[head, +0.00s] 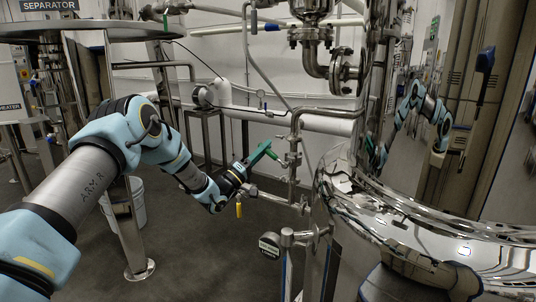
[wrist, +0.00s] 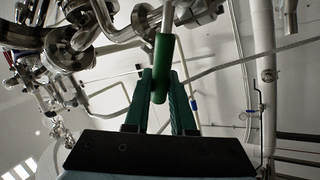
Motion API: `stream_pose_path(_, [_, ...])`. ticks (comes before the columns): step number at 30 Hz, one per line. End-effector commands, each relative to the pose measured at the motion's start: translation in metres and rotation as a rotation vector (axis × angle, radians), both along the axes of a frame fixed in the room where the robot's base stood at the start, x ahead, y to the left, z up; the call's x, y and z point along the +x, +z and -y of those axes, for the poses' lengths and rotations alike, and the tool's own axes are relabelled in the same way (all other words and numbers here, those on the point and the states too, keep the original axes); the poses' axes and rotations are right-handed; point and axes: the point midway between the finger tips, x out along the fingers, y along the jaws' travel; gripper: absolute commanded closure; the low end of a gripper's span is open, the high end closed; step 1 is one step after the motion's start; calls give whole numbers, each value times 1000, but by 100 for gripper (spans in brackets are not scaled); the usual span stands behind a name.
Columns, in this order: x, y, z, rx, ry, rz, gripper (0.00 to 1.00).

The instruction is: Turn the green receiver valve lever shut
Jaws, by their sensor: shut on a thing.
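The green receiver valve lever (head: 262,151) is near the middle of the head view, by the upright steel pipe left of the big polished tank. In the wrist view the green lever (wrist: 163,52) stands nearly upright. Its lower end is between the two green fingers of my gripper (wrist: 160,88), which are shut on it. The valve body behind the lever is hard to make out.
A polished tank (head: 430,225) fills the right and mirrors my arm. A yellow lever (head: 239,210) hangs just below my gripper. A white bucket (head: 133,205) stands on the floor at left.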

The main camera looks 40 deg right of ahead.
Motion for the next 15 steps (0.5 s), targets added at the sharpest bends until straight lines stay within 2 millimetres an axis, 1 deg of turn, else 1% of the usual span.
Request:
stream_pose_path(1, [4,-12,-2,-9,5,-47,100])
stream_pose_path(3, [6,-17,-3,-24,4,-108,100])
stream_pose_path(9, [9,-29,-4,-65,5,-263,100])
stream_pose_path(15, [10,-38,-4,-94,3,-378,100])
